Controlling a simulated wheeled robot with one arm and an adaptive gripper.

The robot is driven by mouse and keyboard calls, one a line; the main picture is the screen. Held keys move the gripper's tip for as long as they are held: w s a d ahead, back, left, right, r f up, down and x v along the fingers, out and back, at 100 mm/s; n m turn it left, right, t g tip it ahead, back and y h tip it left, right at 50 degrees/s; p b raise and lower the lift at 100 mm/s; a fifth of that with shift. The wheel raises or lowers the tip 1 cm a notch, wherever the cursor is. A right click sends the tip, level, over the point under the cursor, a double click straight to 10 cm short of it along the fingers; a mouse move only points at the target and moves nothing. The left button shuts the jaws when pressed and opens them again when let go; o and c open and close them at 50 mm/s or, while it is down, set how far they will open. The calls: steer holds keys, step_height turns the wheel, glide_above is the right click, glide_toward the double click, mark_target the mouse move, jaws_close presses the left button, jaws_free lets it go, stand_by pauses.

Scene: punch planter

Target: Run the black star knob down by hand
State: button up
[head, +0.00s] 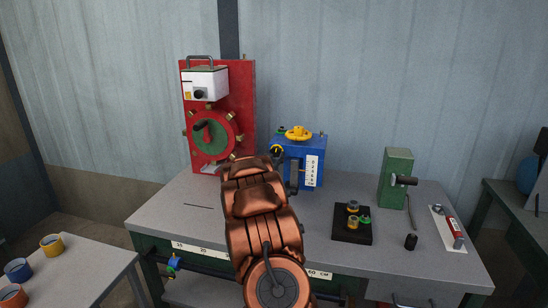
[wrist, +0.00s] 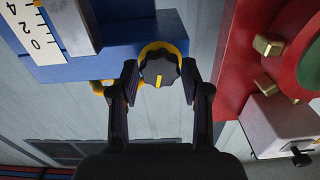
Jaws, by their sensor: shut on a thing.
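The black star knob (wrist: 159,68) has a yellow stripe on its face and a yellow collar behind it. It is on the blue box (head: 312,150), at its left side in the head view. In the wrist view my gripper (wrist: 159,82) has one dark finger on each side of the knob and is shut on it. In the head view the knob (head: 276,150) shows just beyond my copper arm, which hides most of the gripper. A white scale (head: 312,171) with dark marks is on the front of the blue box.
A red panel (head: 246,95) with a round dial stands close on the left. A yellow handwheel (head: 298,132) tops the blue box. A black block (head: 347,232) with small knobs and a green device (head: 396,175) stand on the grey bench to the right.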

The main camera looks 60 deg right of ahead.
steer(key=c, duration=0.3)
steer(key=m+b, duration=0.2)
steer(key=b, duration=0.1)
steer(key=shift+f, duration=0.2)
steer(key=shift+w+r+m+b, duration=0.1)
steer(key=shift+r+m+b, duration=0.05)
steer(key=shift+m+b, duration=0.7)
steer(key=shift+r+m+b, duration=0.1)
steer(key=shift+m+b, duration=0.65)
steer(key=shift+m, duration=0.1)
steer(key=o, duration=1.1)
steer(key=shift+o, duration=0.2)
steer(key=v, duration=1.2)
